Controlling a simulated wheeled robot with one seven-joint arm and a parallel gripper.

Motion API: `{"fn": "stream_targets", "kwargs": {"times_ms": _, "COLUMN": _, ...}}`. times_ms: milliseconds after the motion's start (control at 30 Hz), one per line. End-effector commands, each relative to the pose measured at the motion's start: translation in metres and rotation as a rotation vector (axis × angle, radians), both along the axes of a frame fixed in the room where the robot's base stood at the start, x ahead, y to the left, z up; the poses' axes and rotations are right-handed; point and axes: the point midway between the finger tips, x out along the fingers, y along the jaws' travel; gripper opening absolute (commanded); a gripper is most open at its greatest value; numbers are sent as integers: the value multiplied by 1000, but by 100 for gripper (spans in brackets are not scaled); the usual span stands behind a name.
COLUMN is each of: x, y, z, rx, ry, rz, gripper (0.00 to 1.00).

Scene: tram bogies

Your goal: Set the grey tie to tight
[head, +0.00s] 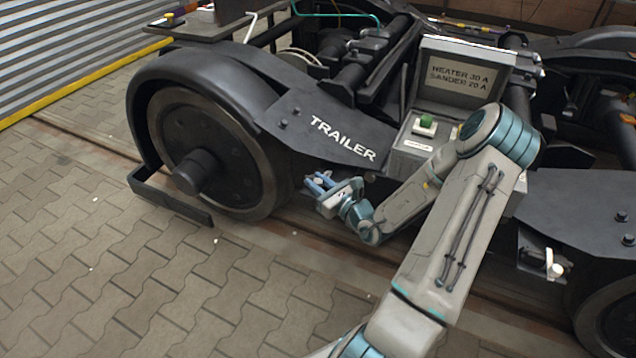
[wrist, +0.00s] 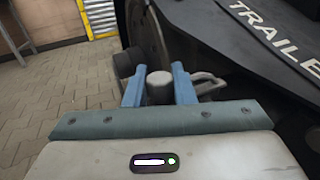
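The grey tie shows in the wrist view as a round-topped grey knob (wrist: 159,88). It stands between the two blue fingers of my gripper (wrist: 158,84), which sit close against both its sides. In the head view my gripper (head: 320,183) is low beside the bogie frame, below the TRAILER lettering, with its fingers pointing left. There the fingers mostly hide the tie. A pale metal loop (wrist: 207,83) lies just right of the right finger in the wrist view; I cannot tell whether it is joined to the knob.
A large black wheel (head: 205,150) stands left of my gripper, with a low black guard bar (head: 170,200) before it. A grey box with a green button (head: 426,124) is above right. A bracket with a pale knob (head: 556,270) is at right. The paving in front is clear.

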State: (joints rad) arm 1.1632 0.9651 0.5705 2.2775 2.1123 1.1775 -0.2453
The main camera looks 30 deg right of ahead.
Motion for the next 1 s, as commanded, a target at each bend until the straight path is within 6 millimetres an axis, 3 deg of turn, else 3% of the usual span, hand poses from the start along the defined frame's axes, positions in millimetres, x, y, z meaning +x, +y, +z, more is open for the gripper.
{"fn": "stream_targets", "kwargs": {"times_ms": 233, "x": -7, "y": 21, "z": 2, "rx": 1, "ry": 2, "rz": 6, "gripper": 0}}
{"fn": "stream_targets", "kwargs": {"times_ms": 500, "x": -9, "y": 24, "z": -1, "rx": 1, "ry": 2, "rz": 6, "gripper": 0}}
{"fn": "stream_targets", "kwargs": {"times_ms": 533, "x": -9, "y": 24, "z": -1, "rx": 1, "ry": 2, "rz": 7, "gripper": 26}}
{"fn": "stream_targets", "kwargs": {"times_ms": 600, "x": -9, "y": 24, "z": -1, "rx": 1, "ry": 2, "rz": 7, "gripper": 45}}
{"fn": "stream_targets", "kwargs": {"times_ms": 1000, "x": -16, "y": 18, "z": 0, "rx": -1, "ry": 3, "rz": -1, "gripper": 45}}
